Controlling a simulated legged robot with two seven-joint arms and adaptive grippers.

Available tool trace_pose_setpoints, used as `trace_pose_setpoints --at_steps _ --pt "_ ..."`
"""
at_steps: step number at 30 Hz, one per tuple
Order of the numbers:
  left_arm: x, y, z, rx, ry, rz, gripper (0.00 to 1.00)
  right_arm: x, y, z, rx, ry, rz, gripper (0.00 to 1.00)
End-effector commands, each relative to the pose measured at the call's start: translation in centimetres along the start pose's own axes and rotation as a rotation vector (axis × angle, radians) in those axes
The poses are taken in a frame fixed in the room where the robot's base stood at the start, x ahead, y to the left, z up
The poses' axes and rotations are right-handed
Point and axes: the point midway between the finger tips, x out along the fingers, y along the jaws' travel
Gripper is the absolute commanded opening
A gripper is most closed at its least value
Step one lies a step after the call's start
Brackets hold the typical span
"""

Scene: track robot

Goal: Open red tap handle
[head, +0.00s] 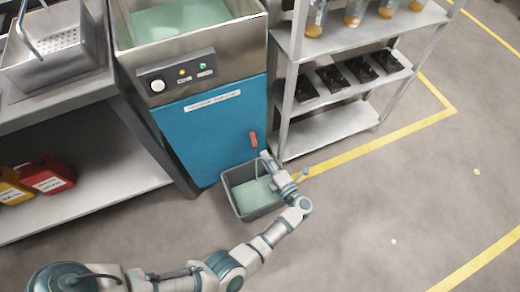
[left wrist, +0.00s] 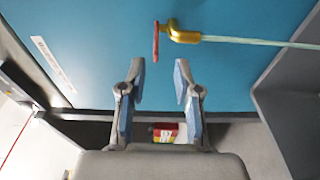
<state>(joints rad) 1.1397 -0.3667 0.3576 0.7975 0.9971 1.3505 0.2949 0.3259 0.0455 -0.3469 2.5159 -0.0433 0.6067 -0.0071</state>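The red tap handle (head: 253,139) is on the front of the blue cabinet (head: 212,125). In the left wrist view the handle (left wrist: 156,42) sits beside a brass tap (left wrist: 180,33), with a pale green stream (left wrist: 255,42) running from the spout. My left gripper (head: 268,160) is just below the handle in the head view. In the left wrist view its two fingers (left wrist: 160,78) are spread and empty, with the handle beyond the tips and apart from them. My right gripper is not in view.
A grey bin (head: 234,203) holding green liquid stands on the floor under the tap, beside my left arm. A metal shelf unit (head: 328,132) stands to the right. A red canister (head: 45,178) is on the lower left shelf. The floor at right is clear.

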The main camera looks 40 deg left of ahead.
Motion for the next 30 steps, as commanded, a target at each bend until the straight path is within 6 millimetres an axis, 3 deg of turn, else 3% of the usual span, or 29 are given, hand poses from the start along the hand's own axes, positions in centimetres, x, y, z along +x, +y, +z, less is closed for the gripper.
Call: trace_pose_setpoints --at_steps 3,10,30 --pt "-2.7 -0.1 0.1 0.003 -0.002 -0.003 0.32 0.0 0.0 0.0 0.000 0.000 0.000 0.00" --pt "-5.7 -0.2 0.1 0.003 -0.001 -0.001 0.32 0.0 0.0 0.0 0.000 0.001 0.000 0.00" --pt "-6.0 -0.1 0.0 0.002 -0.001 0.004 0.32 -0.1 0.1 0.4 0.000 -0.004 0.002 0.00"
